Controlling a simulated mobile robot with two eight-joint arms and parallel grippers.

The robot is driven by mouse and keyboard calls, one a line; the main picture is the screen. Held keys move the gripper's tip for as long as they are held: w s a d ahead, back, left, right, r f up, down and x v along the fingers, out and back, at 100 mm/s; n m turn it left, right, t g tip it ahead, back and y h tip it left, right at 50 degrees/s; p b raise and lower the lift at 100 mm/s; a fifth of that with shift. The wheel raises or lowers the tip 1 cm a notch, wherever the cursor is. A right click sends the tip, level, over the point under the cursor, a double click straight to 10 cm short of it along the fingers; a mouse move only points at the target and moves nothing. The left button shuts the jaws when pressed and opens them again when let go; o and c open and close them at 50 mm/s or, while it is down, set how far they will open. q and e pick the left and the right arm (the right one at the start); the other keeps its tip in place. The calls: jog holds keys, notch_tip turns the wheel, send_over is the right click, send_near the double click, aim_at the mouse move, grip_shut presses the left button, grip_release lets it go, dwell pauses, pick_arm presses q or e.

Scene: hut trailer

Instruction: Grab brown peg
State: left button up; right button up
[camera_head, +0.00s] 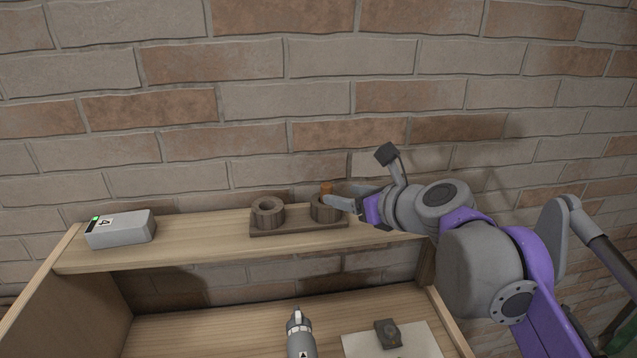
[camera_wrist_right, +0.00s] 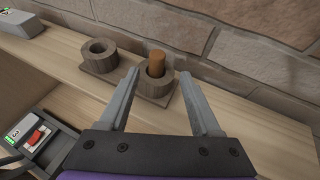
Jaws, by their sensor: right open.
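The brown peg (camera_head: 326,188) stands in the right-hand ring of a dark wooden holder (camera_head: 290,228) on the upper shelf; only its top shows above the rim. In the right wrist view the peg (camera_wrist_right: 156,62) rises from the ring, leaning slightly. My right gripper (camera_head: 345,199) reaches in from the right, close to the peg. In the right wrist view my right gripper (camera_wrist_right: 158,82) is open, with one finger on each side of the peg's ring and a gap to the peg. My left gripper is not in view.
The holder's left-hand ring (camera_head: 268,212) is empty. A grey box (camera_head: 120,229) with a green light sits at the shelf's left end. A brick wall (camera_head: 250,100) rises close behind. Below are a grey tool (camera_head: 299,338) and a dark block (camera_head: 388,333) on a pale sheet.

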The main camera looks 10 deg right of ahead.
aim_at(319, 194)
jog(key=x, duration=1)
jog(key=shift+a+r+p, duration=0.25)
jog(key=shift+p, duration=0.15)
jog(key=shift+s, duration=0.15)
jog(key=shift+c, duration=0.7)
grip_shut()
